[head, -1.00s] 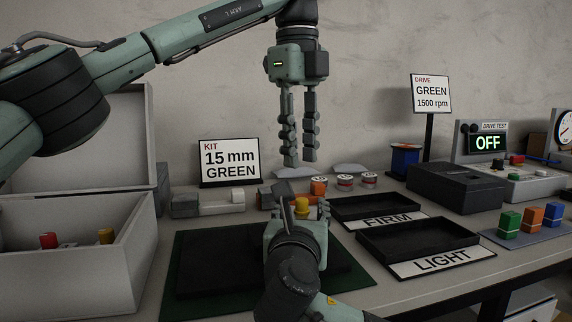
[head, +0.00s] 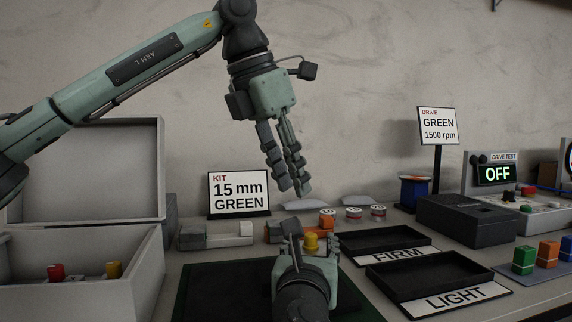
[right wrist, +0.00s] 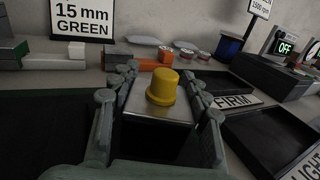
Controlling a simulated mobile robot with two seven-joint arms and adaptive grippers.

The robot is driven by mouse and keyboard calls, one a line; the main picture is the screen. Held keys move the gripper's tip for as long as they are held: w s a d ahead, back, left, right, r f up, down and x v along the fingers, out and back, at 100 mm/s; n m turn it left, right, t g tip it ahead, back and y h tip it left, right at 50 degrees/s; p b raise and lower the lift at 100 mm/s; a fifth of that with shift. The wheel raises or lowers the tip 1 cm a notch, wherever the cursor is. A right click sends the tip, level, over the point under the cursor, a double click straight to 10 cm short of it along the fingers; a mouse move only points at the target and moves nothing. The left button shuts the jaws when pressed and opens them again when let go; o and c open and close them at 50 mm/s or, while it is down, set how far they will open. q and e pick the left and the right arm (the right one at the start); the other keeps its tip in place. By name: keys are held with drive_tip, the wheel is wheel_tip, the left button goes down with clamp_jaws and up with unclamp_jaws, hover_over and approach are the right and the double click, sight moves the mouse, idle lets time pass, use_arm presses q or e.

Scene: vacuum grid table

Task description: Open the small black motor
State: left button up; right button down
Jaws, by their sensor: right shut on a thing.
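My right gripper (right wrist: 157,123) is shut on a block with a dark body, a bare metal top plate (right wrist: 136,103) and a yellow round cap (right wrist: 162,87) on it. I take this to be the small black motor. The yellow cap also shows between the fingers in the head view (head: 311,242). The block's lower part is hidden by the fingers. My left gripper (head: 293,191) hangs above and behind it, tilted, fingers down and empty. A gap shows between its fingers.
A dark board (head: 225,290) on a green mat lies below. Black trays marked FIRM (head: 350,243) and LIGHT (head: 385,280) lie right. An open grey box (head: 135,290) stands left. The KIT sign (head: 238,192), small parts and a drive tester (head: 495,180) stand at the back.

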sight(310, 234)
use_arm(q)
drive_tip(key=x, duration=1)
drive_tip(key=shift+a+f, duration=0.1)
drive_tip(key=shift+c, duration=0.5)
clamp_jaws()
drive_tip(key=shift+r, duration=1.15)
